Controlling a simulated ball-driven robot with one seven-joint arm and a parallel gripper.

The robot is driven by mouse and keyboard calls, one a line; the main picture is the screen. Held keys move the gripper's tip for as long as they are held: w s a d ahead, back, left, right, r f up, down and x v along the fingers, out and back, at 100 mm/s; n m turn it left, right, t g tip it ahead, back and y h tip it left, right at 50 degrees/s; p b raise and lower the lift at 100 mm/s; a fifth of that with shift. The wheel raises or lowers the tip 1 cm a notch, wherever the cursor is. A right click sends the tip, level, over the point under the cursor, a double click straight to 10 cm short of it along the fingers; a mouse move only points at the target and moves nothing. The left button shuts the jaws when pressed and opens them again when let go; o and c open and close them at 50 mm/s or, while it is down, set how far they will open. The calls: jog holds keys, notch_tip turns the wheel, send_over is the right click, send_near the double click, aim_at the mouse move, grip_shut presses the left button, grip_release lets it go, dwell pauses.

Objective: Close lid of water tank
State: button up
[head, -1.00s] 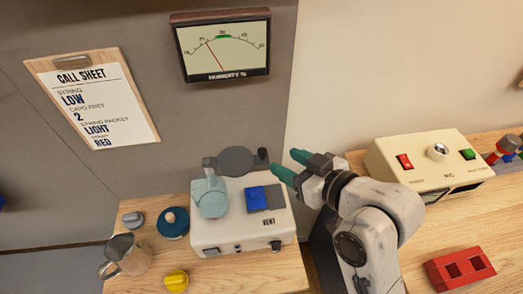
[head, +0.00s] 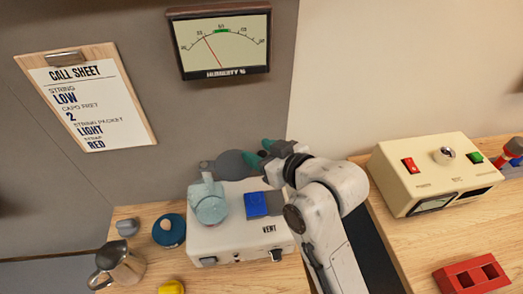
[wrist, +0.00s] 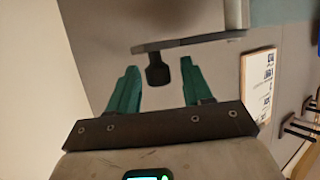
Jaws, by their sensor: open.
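The water tank (head: 207,204) is a pale teal, see-through round vessel on the white humidifier box. Its dark grey lid (head: 232,163) stands open behind and to the right of the tank, joined by a small hinge piece. In the wrist view the lid (wrist: 195,41) is seen nearly edge-on, with a dark knob (wrist: 157,70) sticking out. My gripper (head: 258,152) has teal fingers and is open at the lid's right end. In the wrist view the knob lies between the spread fingers, with gaps on both sides. In the head view the fingers hide the knob.
The white box (head: 235,238) has a blue slider (head: 257,204) and switches. A metal jug (head: 118,264), blue round item (head: 169,230) and yellow knob (head: 171,287) are left and in front. A cream device (head: 432,173) and red block (head: 472,274) stand right. The wall is close behind.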

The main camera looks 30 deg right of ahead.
jog(key=shift+c, duration=0.2)
grip_shut()
dwell(0.4)
